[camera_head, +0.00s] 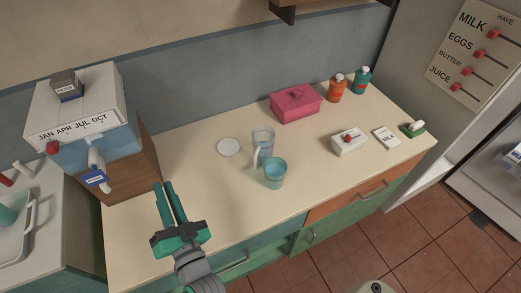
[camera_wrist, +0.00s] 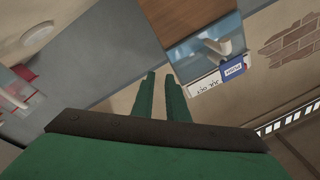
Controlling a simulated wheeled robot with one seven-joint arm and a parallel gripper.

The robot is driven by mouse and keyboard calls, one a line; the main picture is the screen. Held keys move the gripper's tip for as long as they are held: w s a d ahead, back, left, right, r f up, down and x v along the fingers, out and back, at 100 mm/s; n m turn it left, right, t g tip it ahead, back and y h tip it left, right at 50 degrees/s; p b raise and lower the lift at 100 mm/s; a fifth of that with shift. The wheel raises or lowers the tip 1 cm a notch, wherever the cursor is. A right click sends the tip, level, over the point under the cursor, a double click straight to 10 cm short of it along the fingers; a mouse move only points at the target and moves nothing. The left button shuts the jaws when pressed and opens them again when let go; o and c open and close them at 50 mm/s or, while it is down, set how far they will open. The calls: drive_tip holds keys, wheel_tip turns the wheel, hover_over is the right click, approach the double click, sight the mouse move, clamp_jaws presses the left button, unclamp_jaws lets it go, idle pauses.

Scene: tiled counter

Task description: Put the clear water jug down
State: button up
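The clear water jug (camera_head: 263,139) stands upright on the counter in the head view, with its pale handle toward the front left. A teal cup (camera_head: 275,175) stands just in front of it and overlaps its lower part in the picture. My gripper (camera_head: 163,185) is over the left part of the counter, well left of and apart from the jug. Its two green fingers are parted by a narrow gap with nothing between them.
A white-topped dispenser with a blue tank (camera_head: 95,152) stands on a wooden block (camera_head: 147,160) at the left. A white disc (camera_head: 228,147) lies left of the jug. A pink box (camera_head: 296,104), two bottles and small items occupy the right. The counter's front middle is clear.

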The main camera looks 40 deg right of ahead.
drive_tip(key=w+d+r+n+t+y, duration=0.1)
drive_tip(key=w+d+r+n+y, duration=0.1)
drive_tip(key=w+d+r, duration=0.3)
drive_tip(key=w+d+r+n+t+y, duration=0.1)
drive_tip(key=w+r, duration=0.1)
drive_tip(key=r, duration=0.5)
drive_tip(key=n+g, duration=0.6)
drive_tip(key=g, duration=0.6)
hover_over(256, 168)
drive_tip(key=s, duration=0.7)
wheel_tip(256, 168, down, 16)
drive_tip(key=x, duration=1)
drive_tip(key=shift+w+f, duration=0.1)
drive_tip(key=shift+w, duration=0.05)
drive_tip(key=shift+c, duration=0.3)
clamp_jaws()
